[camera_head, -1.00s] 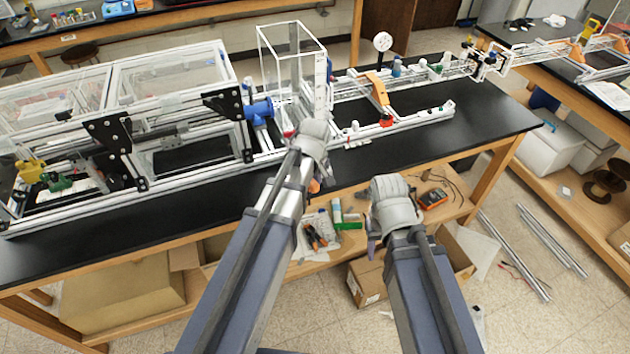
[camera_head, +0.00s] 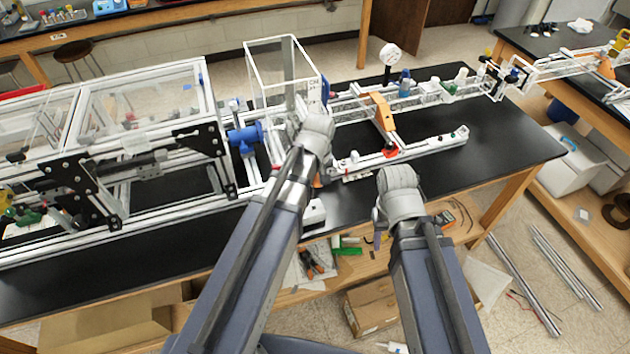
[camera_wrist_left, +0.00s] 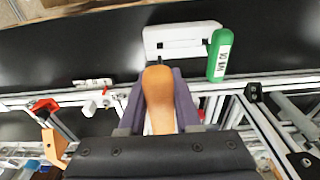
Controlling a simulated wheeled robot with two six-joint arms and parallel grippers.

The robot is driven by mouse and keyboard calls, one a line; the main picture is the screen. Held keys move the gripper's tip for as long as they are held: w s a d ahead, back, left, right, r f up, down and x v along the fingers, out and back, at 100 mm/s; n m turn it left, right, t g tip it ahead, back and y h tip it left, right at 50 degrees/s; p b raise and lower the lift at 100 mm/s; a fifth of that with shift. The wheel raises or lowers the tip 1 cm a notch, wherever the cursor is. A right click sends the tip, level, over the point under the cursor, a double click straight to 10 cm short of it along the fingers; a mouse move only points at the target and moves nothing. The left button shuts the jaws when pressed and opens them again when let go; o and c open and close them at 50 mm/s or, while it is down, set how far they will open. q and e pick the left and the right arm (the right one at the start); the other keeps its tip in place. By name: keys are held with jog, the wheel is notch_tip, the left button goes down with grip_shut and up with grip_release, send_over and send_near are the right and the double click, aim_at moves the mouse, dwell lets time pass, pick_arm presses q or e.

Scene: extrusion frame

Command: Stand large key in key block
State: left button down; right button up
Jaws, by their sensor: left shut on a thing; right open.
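My left gripper (camera_wrist_left: 158,105) is shut on an orange-handled key (camera_wrist_left: 157,85), with its two purple fingers on either side of the handle. A thin dark shaft runs from the handle toward the white key block (camera_wrist_left: 182,32); whether it touches or enters the block I cannot tell. A green-handled piece (camera_wrist_left: 218,55) with a white label is at the block's right end. In the head view, the block (camera_head: 314,214) shows at the bench's front edge beside my left arm, and my left gripper (camera_head: 318,178) is mostly hidden. My right gripper (camera_head: 378,222) is open and empty at the bench's front edge.
A white frame with an orange bracket (camera_head: 382,112) stands behind the grippers. A clear box (camera_head: 275,75) and a blue cylinder (camera_head: 243,139) are to the left. The black bench top (camera_head: 500,135) is clear at the right.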

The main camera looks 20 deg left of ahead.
aim_at(314, 210)
pick_arm(q)
jog(key=shift+f+b, duration=2.3)
jog(key=shift+b, duration=0.05)
jog(key=shift+f, duration=0.25)
jog(key=shift+f+b, duration=1.8)
jog(key=shift+b, duration=0.25)
jog(key=shift+f, duration=0.15)
jog(key=c, duration=0.5)
grip_release()
